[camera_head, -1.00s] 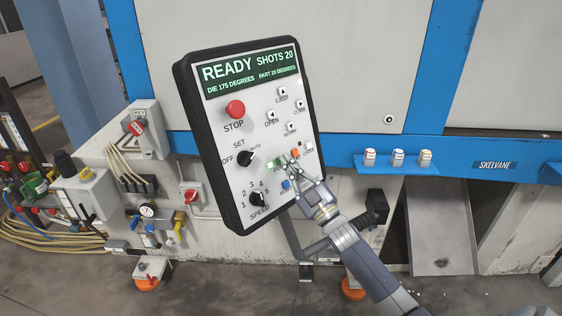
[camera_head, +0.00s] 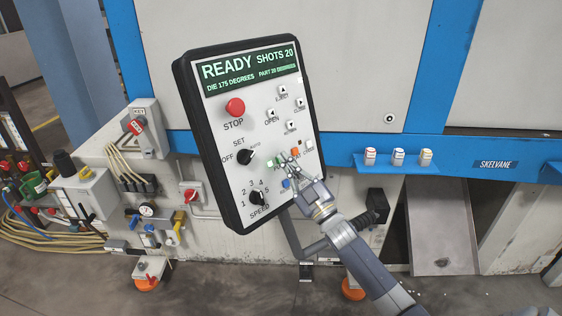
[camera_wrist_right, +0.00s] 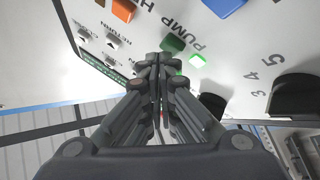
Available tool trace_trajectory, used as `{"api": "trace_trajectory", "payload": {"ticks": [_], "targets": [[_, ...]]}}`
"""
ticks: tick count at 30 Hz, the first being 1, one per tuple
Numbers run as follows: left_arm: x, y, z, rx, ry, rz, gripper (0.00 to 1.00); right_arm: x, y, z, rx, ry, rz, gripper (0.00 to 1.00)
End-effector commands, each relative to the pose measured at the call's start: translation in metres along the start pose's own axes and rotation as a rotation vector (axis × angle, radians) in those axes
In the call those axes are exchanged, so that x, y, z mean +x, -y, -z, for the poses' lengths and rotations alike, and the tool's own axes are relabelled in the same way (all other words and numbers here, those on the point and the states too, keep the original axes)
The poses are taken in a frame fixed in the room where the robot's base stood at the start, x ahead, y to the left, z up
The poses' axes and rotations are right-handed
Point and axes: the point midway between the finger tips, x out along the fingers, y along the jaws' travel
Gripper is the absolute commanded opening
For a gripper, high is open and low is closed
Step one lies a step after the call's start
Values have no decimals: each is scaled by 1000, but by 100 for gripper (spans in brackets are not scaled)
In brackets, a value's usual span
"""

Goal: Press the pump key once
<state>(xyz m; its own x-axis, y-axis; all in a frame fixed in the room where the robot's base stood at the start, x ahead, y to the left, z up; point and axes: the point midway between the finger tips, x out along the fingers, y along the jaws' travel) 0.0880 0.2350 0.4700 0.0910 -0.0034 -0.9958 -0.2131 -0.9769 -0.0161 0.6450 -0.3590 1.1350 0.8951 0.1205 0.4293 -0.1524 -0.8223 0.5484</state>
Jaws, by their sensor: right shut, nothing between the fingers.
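The control panel (camera_head: 250,130) is tilted and shows READY and SHOTS 20 on its display. A green key (camera_wrist_right: 172,44) sits beside the word PUMP in the right wrist view. In the head view a green key (camera_head: 279,163) is partly covered by my right gripper (camera_head: 289,163). That gripper is shut and empty, its tips at the panel's lower right. In the wrist view its closed fingertips (camera_wrist_right: 160,62) are right beside the green key; I cannot tell whether they touch it. My left gripper is not in view.
Close by are an orange key (camera_head: 295,151), a blue key (camera_head: 286,184), the speed knob (camera_head: 258,199) and the off/set/auto knob (camera_head: 245,158). The red stop button (camera_head: 235,107) is higher up. A blue ledge (camera_head: 460,165) with small bottles is at right.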

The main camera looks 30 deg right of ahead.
Motion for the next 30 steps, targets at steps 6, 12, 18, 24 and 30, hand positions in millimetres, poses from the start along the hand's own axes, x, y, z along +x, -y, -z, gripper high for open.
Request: {"api": "trace_trajectory", "payload": {"ticks": [6, 12, 18, 24, 30], "targets": [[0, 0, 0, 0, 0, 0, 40, 0, 0, 0, 0, 0, 0, 0], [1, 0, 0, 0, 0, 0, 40, 1, 0, 0, 0, -1, 0, 0], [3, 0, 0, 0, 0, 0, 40, 2, 2, -2, 0, -1, 0, 0], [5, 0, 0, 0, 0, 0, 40, 4, 3, -3, 0, -1, 0, 0], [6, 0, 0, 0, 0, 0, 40, 6, 4, -4, 0, -1, 0, 0]]}}
